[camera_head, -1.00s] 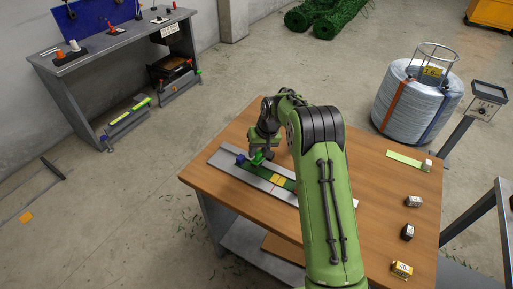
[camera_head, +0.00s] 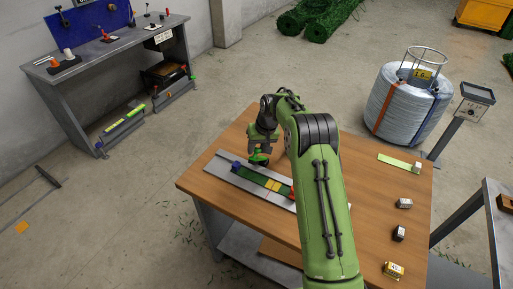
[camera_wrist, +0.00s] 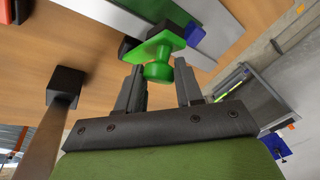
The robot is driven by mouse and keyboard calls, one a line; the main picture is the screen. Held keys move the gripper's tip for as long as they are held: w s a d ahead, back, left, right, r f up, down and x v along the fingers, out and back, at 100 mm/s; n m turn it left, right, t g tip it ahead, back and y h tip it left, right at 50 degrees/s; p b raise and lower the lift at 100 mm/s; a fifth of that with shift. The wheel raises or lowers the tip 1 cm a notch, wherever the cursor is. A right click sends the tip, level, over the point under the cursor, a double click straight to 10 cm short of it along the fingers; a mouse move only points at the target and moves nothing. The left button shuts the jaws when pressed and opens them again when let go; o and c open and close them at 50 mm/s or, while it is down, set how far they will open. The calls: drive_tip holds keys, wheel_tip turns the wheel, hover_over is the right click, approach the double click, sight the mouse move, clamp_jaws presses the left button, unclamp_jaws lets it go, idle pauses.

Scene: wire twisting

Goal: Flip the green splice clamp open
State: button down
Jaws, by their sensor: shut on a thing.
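The green splice clamp (camera_head: 259,158) is at the far edge of the grey rail (camera_head: 226,176) on the table. In the wrist view its green plate (camera_wrist: 153,46) and round knob (camera_wrist: 158,72) stick out toward me. My gripper (camera_head: 261,151) is above the clamp; in the wrist view its fingers (camera_wrist: 159,82) stand on either side of the knob and are shut on it. The clamp looks swung up away from the rail's dark green strip (camera_head: 253,175); its exact angle and hinge are hidden.
A blue clamp (camera_head: 237,165) sits on the rail left of the green one, and a red piece (camera_head: 292,193) is at its right, partly behind my arm. Yellow pieces (camera_head: 272,184) lie between. Small boxes (camera_head: 394,270) line the table's right side. The table's far middle is clear.

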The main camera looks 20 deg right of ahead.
drive_tip(key=shift+w+d, duration=0.1)
drive_tip(key=shift+d, duration=0.25)
drive_tip(key=c, duration=1.1)
unclamp_jaws()
drive_tip(key=o, duration=0.3)
drive_tip(key=shift+d+f, duration=0.1)
drive_tip(key=shift+w, duration=0.1)
drive_tip(key=shift+a, duration=0.2)
